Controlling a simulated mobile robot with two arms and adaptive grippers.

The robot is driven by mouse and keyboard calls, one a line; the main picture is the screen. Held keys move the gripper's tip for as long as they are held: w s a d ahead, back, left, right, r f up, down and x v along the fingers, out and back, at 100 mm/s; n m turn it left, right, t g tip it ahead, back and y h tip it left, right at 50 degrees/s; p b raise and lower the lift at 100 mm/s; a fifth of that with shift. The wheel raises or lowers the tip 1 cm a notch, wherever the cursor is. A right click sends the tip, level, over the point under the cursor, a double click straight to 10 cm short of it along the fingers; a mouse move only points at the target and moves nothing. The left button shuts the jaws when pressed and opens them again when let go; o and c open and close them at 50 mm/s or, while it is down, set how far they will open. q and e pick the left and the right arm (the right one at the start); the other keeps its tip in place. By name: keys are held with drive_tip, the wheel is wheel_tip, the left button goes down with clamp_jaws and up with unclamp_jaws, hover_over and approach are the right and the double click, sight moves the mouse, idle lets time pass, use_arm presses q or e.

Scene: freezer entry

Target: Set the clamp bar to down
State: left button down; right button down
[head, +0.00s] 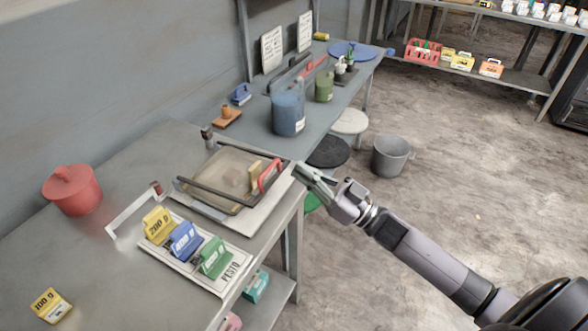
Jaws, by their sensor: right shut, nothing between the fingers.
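On the near table a flat press-like device has a pale base plate (262,213), a dark frame and a tan translucent panel (215,172). A red handle (269,177) stands at its right side beside a small tan block (255,171). The dark bar (207,198) runs low along the device's front side; I cannot tell for sure that it is the clamp bar or how it is latched. My right gripper (299,172) is shut and empty, just right of the red handle, by the table's right edge, with a small gap showing. My left gripper is out of view.
A white card holds yellow (158,225), blue (186,241) and green (214,257) packs in front of the device. A red pot (73,190) stands at left. A blue container (288,113) is behind. A grey bucket (391,156) stands on the floor; floor at right is open.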

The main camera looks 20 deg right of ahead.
wheel_tip(320, 180, up, 4)
drive_tip(key=p, duration=0.3)
hover_over(271, 169)
drive_tip(key=shift+s+d+f, duration=0.2)
drive_tip(key=shift+f, duration=0.6)
drive_tip(key=shift+s+d+f, duration=0.15)
drive_tip(key=shift+f, duration=0.6)
drive_tip(key=shift+s+d+f, duration=0.2)
drive_tip(key=shift+f, duration=0.6)
drive_tip(key=f+b, duration=0.1)
drive_tip(key=b, duration=0.1)
drive_tip(key=f+b, duration=0.1)
drive_tip(key=b, duration=0.1)
drive_tip(key=f+t+b, duration=0.1)
drive_tip(key=b, duration=0.1)
drive_tip(key=shift+s+d+f+y, duration=0.25)
drive_tip(key=shift+s+f+y, duration=0.1)
drive_tip(key=shift+y, duration=0.05)
drive_tip(key=shift+s, duration=0.1)
drive_tip(key=shift+r, duration=0.1)
